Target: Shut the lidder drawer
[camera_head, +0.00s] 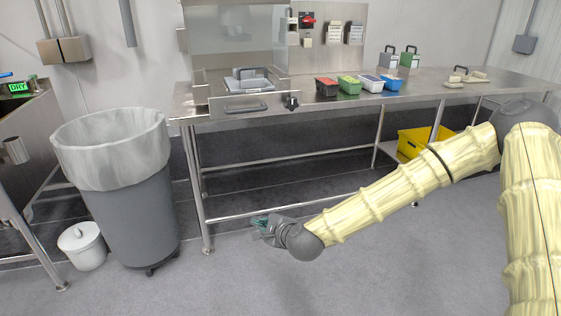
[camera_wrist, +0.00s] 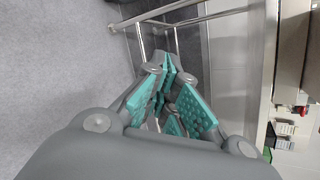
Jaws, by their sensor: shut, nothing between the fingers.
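The lidder (camera_head: 232,45) is a steel machine on the bench, at upper centre-left in the head view. The lidder drawer (camera_head: 228,103) shows as a flat steel front panel with a dark handle at the bench's front edge. A grey block with a handle (camera_head: 250,77) sits behind the panel. I cannot tell exactly how far the drawer stands out. My gripper (camera_head: 262,224) is low in front of the bench, below the drawer and apart from it. Its teal fingers also show in the wrist view (camera_wrist: 168,100), shut and empty. The drawer is not clearly seen in the wrist view.
A steel bench (camera_head: 430,92) carries red, green and blue-white tubs (camera_head: 348,85) right of the drawer. A dark knob (camera_head: 291,102) is beside the panel. A lined grey bin (camera_head: 125,190) stands left. A yellow crate (camera_head: 412,142) sits below the bench. Floor in front is clear.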

